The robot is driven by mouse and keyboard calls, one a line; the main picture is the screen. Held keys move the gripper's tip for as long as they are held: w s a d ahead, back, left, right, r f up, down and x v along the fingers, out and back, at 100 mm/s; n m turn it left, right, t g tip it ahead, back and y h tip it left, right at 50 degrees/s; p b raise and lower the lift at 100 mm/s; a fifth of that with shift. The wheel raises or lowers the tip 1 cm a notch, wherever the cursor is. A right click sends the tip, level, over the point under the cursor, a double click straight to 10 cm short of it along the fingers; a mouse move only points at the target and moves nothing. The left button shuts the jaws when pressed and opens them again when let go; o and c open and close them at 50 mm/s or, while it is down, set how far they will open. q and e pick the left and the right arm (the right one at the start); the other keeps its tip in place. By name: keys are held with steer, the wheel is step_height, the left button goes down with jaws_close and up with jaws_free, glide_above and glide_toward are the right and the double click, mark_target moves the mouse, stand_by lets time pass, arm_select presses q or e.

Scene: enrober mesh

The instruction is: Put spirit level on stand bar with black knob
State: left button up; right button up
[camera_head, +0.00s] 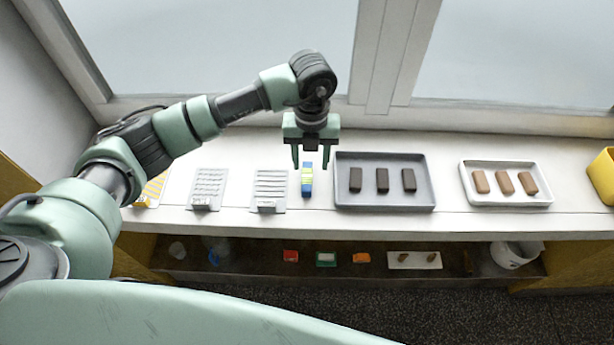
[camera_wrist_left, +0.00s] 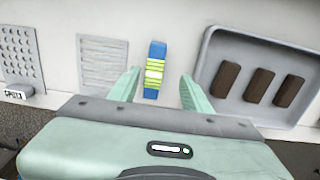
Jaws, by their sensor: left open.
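The spirit level appears to be the small blue block with a yellow-green striped middle (camera_head: 307,181), lying on the white counter (camera_head: 235,222). It also shows in the left wrist view (camera_wrist_left: 155,70), between the two fingers. My left gripper (camera_head: 310,162) is open above the level, fingers pointing down on either side in the picture. The level does not look gripped. I cannot make out a stand bar with a black knob in either view. My right gripper is out of view.
Left of the level lie grey mesh panels (camera_head: 271,188) (camera_head: 208,185). Right of it are a grey tray (camera_head: 384,206) with three dark bars, a white tray (camera_head: 508,203) with three tan bars, and a yellow bin (camera_head: 602,178). A lower shelf holds small items. A window wall stands behind.

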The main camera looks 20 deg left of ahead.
mark_target(307, 174)
arm_select(q)
steer(key=f, duration=0.1)
steer(key=f+p, duration=0.1)
steer(key=f, duration=0.1)
steer(key=shift+s+a+f+p, duration=0.25)
steer(key=shift+a+f+p, duration=0.05)
steer(key=shift+a, duration=0.05)
steer(key=shift+w+f, duration=0.1)
steer(key=shift+f, duration=0.45)
steer(key=c, duration=1)
jaws_close()
steer(key=shift+r, duration=0.2)
